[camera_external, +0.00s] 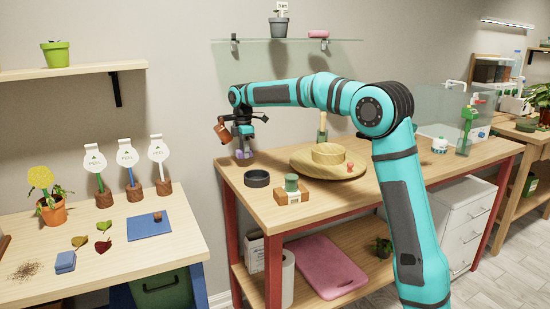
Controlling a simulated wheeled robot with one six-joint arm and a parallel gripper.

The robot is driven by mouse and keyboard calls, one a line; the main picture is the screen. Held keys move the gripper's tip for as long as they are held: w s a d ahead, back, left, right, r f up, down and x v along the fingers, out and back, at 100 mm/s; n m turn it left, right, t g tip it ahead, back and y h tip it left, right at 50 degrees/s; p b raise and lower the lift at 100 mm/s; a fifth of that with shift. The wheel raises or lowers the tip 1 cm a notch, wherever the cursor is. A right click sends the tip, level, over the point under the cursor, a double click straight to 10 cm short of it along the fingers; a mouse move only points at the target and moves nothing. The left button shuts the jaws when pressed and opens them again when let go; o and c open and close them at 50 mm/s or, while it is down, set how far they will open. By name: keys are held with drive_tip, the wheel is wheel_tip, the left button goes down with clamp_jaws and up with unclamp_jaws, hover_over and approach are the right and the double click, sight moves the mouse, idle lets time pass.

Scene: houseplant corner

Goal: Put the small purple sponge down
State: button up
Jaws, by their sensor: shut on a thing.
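The small purple sponge (243,155) is at the lower end of my gripper (244,147), in the external view. My gripper points down and is shut on the sponge. Both are at the back left part of the wooden workbench (235,178). I cannot tell whether the sponge's underside touches the bench top or hangs just above it. The fingers are small here and partly merge with the sponge.
Near the gripper are a black round dish (257,179), a wooden block with a green-topped item (291,190) and a round wooden tray (328,170). A glass shelf (345,41) hangs above. A gap separates the left table (100,265) from the bench.

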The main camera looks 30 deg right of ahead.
drive_tip(key=shift+f, duration=1.95)
drive_tip(key=shift+f, duration=0.15)
drive_tip(key=o, duration=1)
drive_tip(key=shift+c, duration=0.2)
wheel_tip(320, 180, up, 12)
drive_tip(key=shift+f, duration=0.1)
drive_tip(key=shift+r, duration=0.3)
drive_tip(key=shift+d, duration=0.1)
